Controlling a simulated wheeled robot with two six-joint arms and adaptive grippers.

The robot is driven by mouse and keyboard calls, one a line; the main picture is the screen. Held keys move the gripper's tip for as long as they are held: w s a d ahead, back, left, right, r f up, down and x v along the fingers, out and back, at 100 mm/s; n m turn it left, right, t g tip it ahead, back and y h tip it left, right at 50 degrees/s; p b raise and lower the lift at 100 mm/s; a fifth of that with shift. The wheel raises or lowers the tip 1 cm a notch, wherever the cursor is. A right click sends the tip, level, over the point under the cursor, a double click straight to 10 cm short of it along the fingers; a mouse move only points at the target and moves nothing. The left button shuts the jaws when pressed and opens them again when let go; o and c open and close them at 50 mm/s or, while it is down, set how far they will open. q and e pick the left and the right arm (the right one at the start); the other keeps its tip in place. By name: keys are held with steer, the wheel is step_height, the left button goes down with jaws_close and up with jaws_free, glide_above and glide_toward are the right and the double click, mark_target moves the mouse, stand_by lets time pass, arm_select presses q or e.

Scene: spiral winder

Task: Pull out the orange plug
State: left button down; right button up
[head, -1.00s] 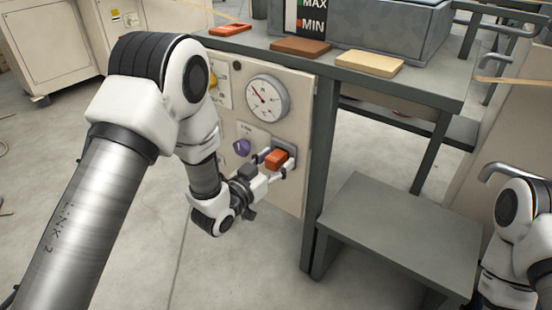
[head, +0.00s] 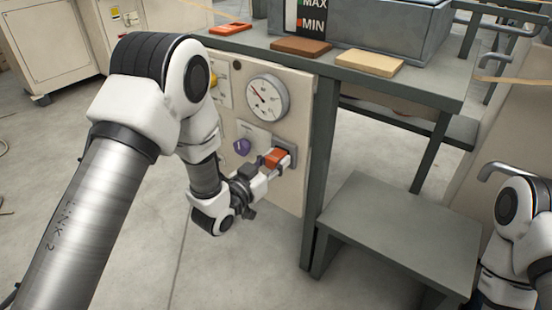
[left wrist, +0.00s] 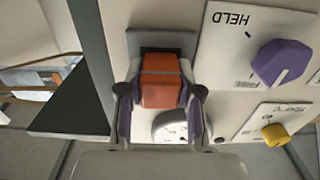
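The orange plug (head: 275,158) sits at a grey socket plate (head: 291,152) on the beige panel's lower right. In the left wrist view, the orange plug (left wrist: 160,82) stands in front of the plate's dark opening (left wrist: 160,50). How deep it sits is hard to tell. My left gripper (head: 273,164) is at the panel, its two fingers shut on the plug's sides. In the left wrist view the gripper (left wrist: 161,78) has one finger on each side of the plug. My right gripper is out of view; only part of that arm shows at the right edge.
A purple knob (head: 242,147) is left of the plug, and a round gauge (head: 267,98) is above it. A yellow knob (left wrist: 275,134) shows in the left wrist view. A dark table leg (head: 322,160) and a low grey step (head: 400,230) are to the right.

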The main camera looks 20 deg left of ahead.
mark_target(270, 165)
arm_select(q)
steer(key=shift+v, duration=3)
